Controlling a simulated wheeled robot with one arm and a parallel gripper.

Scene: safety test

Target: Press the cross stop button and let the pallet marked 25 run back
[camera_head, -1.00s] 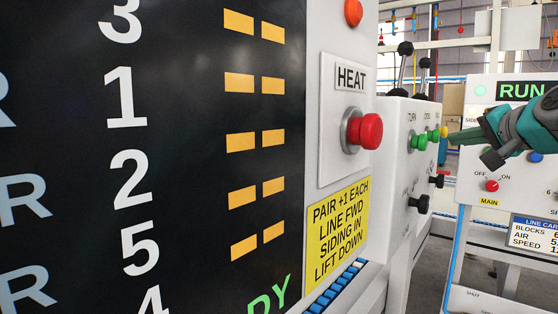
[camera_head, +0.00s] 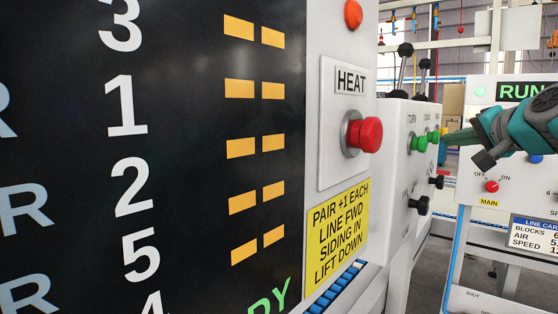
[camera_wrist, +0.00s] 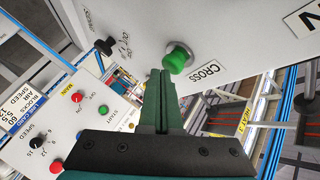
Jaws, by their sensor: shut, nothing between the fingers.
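The green cross button (camera_wrist: 178,60) stands out from a white panel, with the label CROSS (camera_wrist: 211,76) beside it in the wrist view. My gripper (camera_wrist: 160,74) is shut and empty. Its tips are just below and left of that button in the wrist view; I cannot tell whether they touch it. In the head view my gripper (camera_head: 445,138) points left at the right end of the button box (camera_head: 400,165). Green buttons show on that box, one under the label TURN (camera_head: 420,143). I cannot make out a pallet marked 25.
A large red HEAT button (camera_head: 366,134) is on the nearer panel, beside a dark board (camera_head: 60,150) with numbers. Black knobs (camera_head: 420,204) stick out below the green buttons. A RUN panel (camera_head: 475,165) with a red MAIN switch (camera_head: 491,187) stands behind my gripper.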

